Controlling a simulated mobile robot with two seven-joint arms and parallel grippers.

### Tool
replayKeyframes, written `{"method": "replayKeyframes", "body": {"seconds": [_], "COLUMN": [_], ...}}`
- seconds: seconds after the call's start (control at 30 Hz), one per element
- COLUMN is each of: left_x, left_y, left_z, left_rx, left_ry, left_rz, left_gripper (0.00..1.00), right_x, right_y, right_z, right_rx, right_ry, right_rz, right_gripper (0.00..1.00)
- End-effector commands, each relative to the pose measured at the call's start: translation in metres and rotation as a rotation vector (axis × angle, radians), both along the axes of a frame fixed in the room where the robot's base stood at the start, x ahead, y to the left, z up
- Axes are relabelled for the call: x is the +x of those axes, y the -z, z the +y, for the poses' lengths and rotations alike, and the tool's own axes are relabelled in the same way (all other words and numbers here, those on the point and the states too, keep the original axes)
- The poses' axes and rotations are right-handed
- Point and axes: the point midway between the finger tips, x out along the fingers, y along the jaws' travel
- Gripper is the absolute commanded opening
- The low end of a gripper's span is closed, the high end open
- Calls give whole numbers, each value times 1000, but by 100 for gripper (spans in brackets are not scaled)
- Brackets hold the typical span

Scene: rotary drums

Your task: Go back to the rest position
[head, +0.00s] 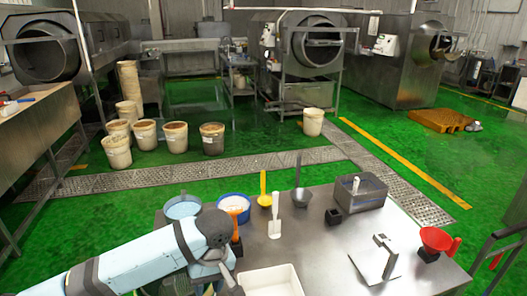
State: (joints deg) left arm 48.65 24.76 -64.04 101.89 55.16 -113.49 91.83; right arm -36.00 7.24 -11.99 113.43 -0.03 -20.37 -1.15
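My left arm (135,262) comes in from the lower left, over the near left corner of the steel table (315,235). Its dark wrist hangs beside the table edge, and the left gripper (228,282) points down at the bottom of the view. The fingertips are partly cut off and small, so I cannot tell whether they are open or shut. I see nothing clearly held in them. My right gripper is not in view.
The table bears a blue-rimmed tub (235,205), a white tray (270,281), a scale (377,260), a red funnel (436,239), a grey box (360,190) and several scoops. Buckets (212,139) and drum machines stand behind. Green floor (440,150) is open at right.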

Motion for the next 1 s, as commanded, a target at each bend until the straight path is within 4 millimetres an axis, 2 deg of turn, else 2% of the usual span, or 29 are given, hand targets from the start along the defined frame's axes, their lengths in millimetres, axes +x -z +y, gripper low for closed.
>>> {"method": "replayKeyframes", "body": {"seconds": [0.03, 0.37, 0.5, 0.57, 0.67, 0.77, 0.87, 1.0], "left_x": [-8, -32, -44, -49, -58, -69, -84, -115], "left_y": [14, 72, 99, 110, 127, 145, 162, 185], "left_z": [-10, -62, -79, -81, -78, -66, -44, -2], "left_rx": [-56, -412, -575, -625, -674, -672, -619, -468], "left_ry": [29, 211, 292, 323, 366, 408, 454, 535], "left_rz": [5, -113, -250, -326, -464, -606, -743, -899], "left_gripper": [33, 33, 33, 33, 33, 33, 33, 33], "right_x": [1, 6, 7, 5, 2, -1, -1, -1], "right_y": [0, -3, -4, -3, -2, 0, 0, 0], "right_z": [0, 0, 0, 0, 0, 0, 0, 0], "right_rx": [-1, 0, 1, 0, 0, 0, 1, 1], "right_ry": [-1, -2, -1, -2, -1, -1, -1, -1], "right_rz": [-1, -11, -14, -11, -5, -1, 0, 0], "right_gripper": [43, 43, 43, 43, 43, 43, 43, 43]}}
